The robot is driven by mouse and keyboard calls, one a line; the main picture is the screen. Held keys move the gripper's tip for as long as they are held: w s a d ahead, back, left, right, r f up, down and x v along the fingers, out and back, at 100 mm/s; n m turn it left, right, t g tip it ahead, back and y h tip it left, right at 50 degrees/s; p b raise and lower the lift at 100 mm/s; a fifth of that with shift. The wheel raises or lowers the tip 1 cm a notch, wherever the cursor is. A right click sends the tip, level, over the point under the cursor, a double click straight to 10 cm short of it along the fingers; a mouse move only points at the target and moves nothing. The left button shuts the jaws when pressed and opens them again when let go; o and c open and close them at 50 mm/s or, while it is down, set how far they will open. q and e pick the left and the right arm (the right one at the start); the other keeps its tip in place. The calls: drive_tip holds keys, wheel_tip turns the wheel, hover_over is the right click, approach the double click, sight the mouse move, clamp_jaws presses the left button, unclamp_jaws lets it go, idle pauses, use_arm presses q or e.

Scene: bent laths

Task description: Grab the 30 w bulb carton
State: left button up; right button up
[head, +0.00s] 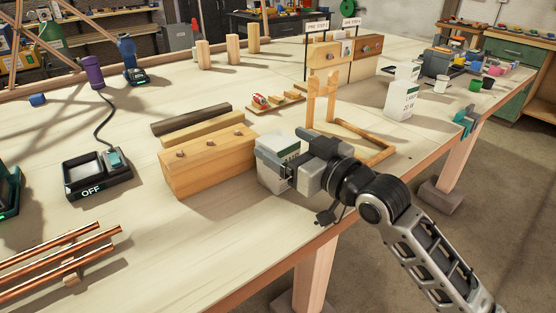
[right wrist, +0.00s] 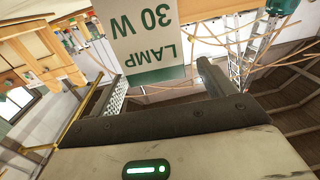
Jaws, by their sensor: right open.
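A white carton with a green band (head: 272,168) stands on the bench beside a wooden block, partly hidden by my right gripper. In the right wrist view, the carton (right wrist: 138,30) shows upside-down green print reading "LAMP 30 W". My right gripper (head: 296,160) is open at the carton's right side. In the right wrist view, the carton's printed face shows between the two fingers of the gripper (right wrist: 160,82). I cannot tell whether the fingers touch it. A second white carton with green print (head: 402,98) stands farther right; its wattage is too small to read surely. My left gripper is out of view.
A wooden frame (head: 366,140) stands just behind my right gripper. Copper rods (head: 60,258) lie at front left, with a black "OFF" switch box (head: 98,178) behind them. The front middle of the bench is clear.

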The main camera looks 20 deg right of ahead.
sight(272, 136)
drive_tip(key=x, duration=0.5)
drive_tip(key=shift+d+f, duration=0.15)
drive_tip(key=shift+f, duration=0.05)
drive_tip(key=c, duration=1.1)
drive_tip(key=shift+r, duration=0.15)
